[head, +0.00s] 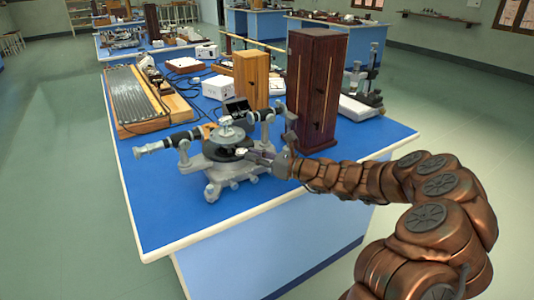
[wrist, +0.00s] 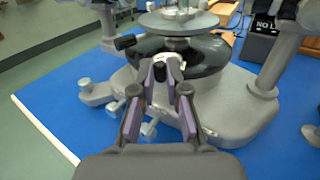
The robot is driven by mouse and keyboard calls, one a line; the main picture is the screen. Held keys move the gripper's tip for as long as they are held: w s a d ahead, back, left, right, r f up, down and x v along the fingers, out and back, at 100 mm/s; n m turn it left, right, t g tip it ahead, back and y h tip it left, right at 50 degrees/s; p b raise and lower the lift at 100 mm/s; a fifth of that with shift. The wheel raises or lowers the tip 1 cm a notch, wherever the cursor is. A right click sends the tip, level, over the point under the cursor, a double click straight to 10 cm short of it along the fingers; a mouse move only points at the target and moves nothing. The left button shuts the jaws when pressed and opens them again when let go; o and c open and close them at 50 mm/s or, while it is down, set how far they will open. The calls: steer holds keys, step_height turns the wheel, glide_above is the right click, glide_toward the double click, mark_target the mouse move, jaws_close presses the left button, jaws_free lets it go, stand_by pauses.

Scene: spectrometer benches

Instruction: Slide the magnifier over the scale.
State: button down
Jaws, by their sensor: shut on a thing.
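The spectrometer (head: 235,175) stands on the blue bench top, its grey base nearest me. Its round dark disc (wrist: 208,58), which seems to carry the scale, lies under a smaller grey table (wrist: 178,22); no scale marks can be made out. In the head view my gripper (head: 262,156) reaches the disc's rim from the right.
A telescope tube (head: 160,145) sticks out left, and an upright arm (wrist: 283,55) stands right of the disc. A tall dark wooden cabinet (head: 316,90) stands close behind my arm. The bench's front left (head: 165,215) is clear.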

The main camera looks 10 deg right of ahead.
steer(key=shift+s+a+f+g, duration=0.15)
steer(key=shift+s+a, duration=0.1)
steer(key=shift+a, duration=0.15)
steer(key=shift+s+a+f+g, duration=0.1)
steer(key=shift+s+a+g, duration=0.1)
steer(key=shift+a, duration=0.2)
steer(key=c, duration=1.2)
jaws_free()
steer(key=shift+s+r, duration=0.1)
steer(key=shift+r, duration=0.05)
steer(key=shift+d, duration=0.1)
steer(key=shift+w+d+r, duration=0.1)
steer(key=shift+w+d, duration=0.1)
steer(key=shift+d, duration=0.05)
steer(key=shift+v, duration=6)
steer(key=shift+s, duration=0.1)
